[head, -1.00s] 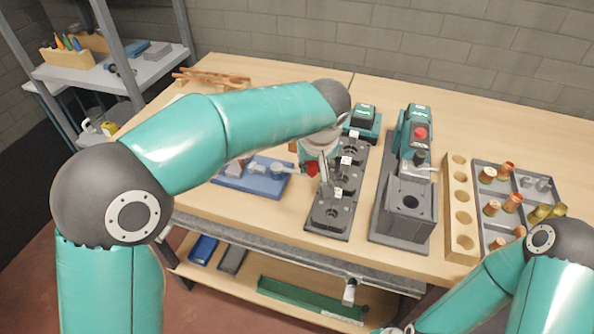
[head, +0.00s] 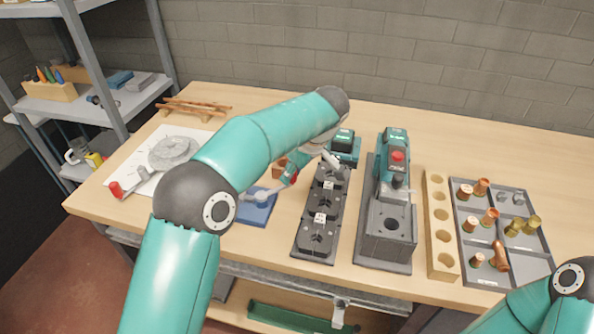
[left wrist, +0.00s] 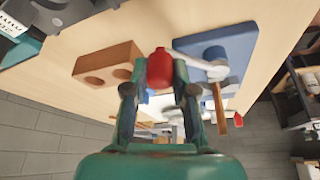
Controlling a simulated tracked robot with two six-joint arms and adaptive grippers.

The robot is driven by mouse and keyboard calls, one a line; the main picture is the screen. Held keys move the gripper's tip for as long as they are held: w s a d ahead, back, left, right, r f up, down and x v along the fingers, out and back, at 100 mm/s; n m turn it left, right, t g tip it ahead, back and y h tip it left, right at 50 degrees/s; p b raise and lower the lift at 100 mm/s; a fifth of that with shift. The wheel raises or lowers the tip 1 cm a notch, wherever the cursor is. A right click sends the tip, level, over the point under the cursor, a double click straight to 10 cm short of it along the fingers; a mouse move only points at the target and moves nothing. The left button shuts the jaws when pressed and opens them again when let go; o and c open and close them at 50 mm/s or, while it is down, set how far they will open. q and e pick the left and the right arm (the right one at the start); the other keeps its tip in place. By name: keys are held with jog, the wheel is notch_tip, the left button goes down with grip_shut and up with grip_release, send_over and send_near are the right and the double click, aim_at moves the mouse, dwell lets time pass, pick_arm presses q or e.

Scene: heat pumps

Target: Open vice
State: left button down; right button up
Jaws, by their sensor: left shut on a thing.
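The vice is a blue base (head: 252,212) on the bench, partly hidden behind my left arm. A pale lever (head: 268,192) runs from it up and to the right. In the left wrist view the blue base (left wrist: 238,45) carries a blue round post, and the lever (left wrist: 190,62) ends at a red knob (left wrist: 160,68). My left gripper (head: 291,175) is shut on this knob; the left wrist view shows the knob between the two fingers (left wrist: 160,85). My right gripper is out of view; only its arm shows at lower right.
A wooden block with two holes (left wrist: 105,65) stands close beside the gripper. A dark fixture (head: 318,228) and a press with a red button (head: 391,185) stand to the right. A holed wooden rail (head: 440,230) and a parts tray (head: 530,258) lie further right.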

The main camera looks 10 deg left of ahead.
pick_arm(q)
jog(key=shift+w+a+r, duration=0.1)
jog(key=shift+w+a, duration=0.05)
jog(key=shift+w, duration=0.05)
dwell(0.3)
jog(key=c, duration=0.9)
grip_release()
jog(key=shift+c, duration=0.2)
jog(key=v, duration=1.1)
jog(key=shift+d+r, duration=0.3)
